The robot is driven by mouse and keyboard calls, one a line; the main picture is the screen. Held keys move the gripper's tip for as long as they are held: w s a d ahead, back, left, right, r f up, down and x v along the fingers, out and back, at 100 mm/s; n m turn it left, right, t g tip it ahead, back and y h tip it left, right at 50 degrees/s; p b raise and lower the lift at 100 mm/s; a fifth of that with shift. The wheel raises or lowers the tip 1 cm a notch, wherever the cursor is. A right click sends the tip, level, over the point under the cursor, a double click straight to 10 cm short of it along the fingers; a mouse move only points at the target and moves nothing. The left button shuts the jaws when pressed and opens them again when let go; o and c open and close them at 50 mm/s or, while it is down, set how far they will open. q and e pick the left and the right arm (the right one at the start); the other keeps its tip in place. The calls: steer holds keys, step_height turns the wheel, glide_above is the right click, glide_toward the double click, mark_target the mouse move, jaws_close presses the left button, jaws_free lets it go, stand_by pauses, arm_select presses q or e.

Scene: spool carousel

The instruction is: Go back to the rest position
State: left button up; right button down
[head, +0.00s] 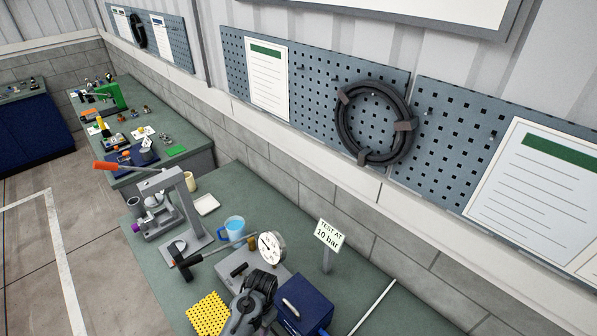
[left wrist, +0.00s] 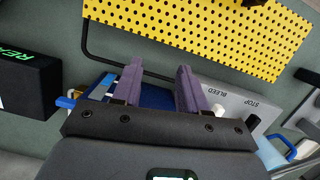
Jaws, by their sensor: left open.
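My left gripper (left wrist: 157,78) shows in the left wrist view with two purple fingers apart and nothing held between them. Below and between the fingers is a blue surface (left wrist: 155,96), partly hidden by the gripper body. A yellow perforated mat (left wrist: 200,30) lies beyond the fingertips. A grey block (left wrist: 238,105) marked STOP and BLEED is just right of the fingers. In the head view, dark rounded parts at the bottom centre look like my arm, and its fingers cannot be made out there. My right gripper is in neither view.
On the green bench (head: 240,195) stand a press with a red handle (head: 165,205), a blue mug (head: 234,226), a round gauge (head: 271,247), a sign (head: 329,236) and a blue box (head: 305,303). A black box (left wrist: 28,88) is left of the gripper. A pegboard wall (head: 310,80) stands behind.

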arm_select(q)
steer(key=shift+n+t+h, duration=0.5)
steer(key=shift+n+t, duration=0.2)
steer(key=shift+n, duration=0.2)
steer(key=s, duration=0.2)
steer(key=s+a+f, duration=0.1)
steer(key=s, duration=0.2)
steer(key=s+a, duration=0.1)
steer(key=s, duration=0.1)
steer(key=shift+s+a+f, duration=0.15)
steer(key=shift+a, duration=0.05)
steer(key=s+a+r+n+t, duration=0.2)
steer(key=s+a+r, duration=0.1)
steer(key=s+r, duration=0.4)
steer(key=s+a+r+n+t, duration=0.1)
steer(key=s+a+r+t, duration=0.1)
steer(key=s+a+r, duration=0.2)
steer(key=s+r, duration=0.3)
steer(key=s, duration=0.4)
steer(key=shift+s+a+n+h, duration=0.15)
steer(key=shift+a+n+h, duration=0.15)
steer(key=shift+n, duration=0.1)
